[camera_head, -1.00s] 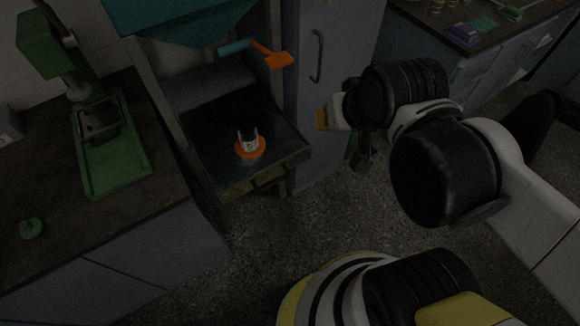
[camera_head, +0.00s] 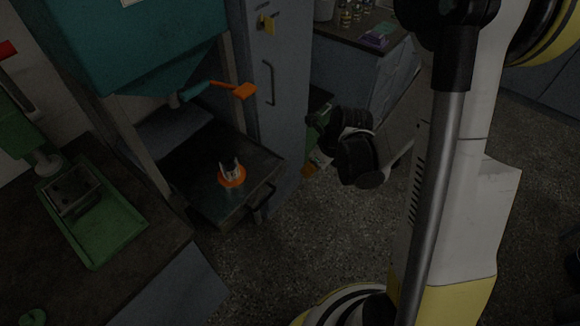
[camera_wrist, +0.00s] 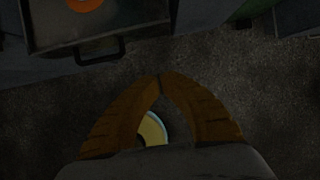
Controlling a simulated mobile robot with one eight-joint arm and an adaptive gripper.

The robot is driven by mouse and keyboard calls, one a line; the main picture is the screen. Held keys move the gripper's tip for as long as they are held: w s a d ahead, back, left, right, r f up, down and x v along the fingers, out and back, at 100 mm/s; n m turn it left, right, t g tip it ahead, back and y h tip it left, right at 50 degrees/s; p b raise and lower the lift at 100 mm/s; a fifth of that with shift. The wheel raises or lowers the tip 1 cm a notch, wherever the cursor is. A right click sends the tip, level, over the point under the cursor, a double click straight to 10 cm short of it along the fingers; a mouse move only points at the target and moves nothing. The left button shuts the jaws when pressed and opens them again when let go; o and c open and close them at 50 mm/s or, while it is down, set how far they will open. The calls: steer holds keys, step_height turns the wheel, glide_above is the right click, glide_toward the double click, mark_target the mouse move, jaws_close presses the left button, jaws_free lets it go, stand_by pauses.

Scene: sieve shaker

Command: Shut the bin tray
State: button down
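The bin tray (camera_head: 205,200) is a dark, shallow tray pulled out below the teal hopper (camera_head: 150,50). An orange disc (camera_head: 232,182) with a white pronged piece on it rests in the tray. The tray's dark bar handle is on its front face; it shows clearly in the wrist view (camera_wrist: 90,52), at upper left. My gripper (camera_wrist: 160,78) has brown fingers whose tips meet, with nothing seen between them. It is over the floor in front of the tray, apart from the handle. In the head view the gripper (camera_head: 311,169) is small and partly hidden by my wrist.
An orange-ended lever (camera_head: 232,91) sticks out above the tray. A grey cabinet (camera_head: 285,110) stands right beside the tray. A counter with a green device (camera_head: 100,225) is at left. The speckled floor (camera_head: 270,260) in front is clear.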

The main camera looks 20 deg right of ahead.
steer(key=w+a+f+b, duration=0.4)
steer(key=w+f+b, duration=0.2)
steer(key=f, duration=0.3)
steer(key=shift+w+f, duration=0.15)
steer(key=shift+w, duration=0.1)
steer(key=shift+w+a, duration=0.1)
steer(key=shift+a, duration=0.05)
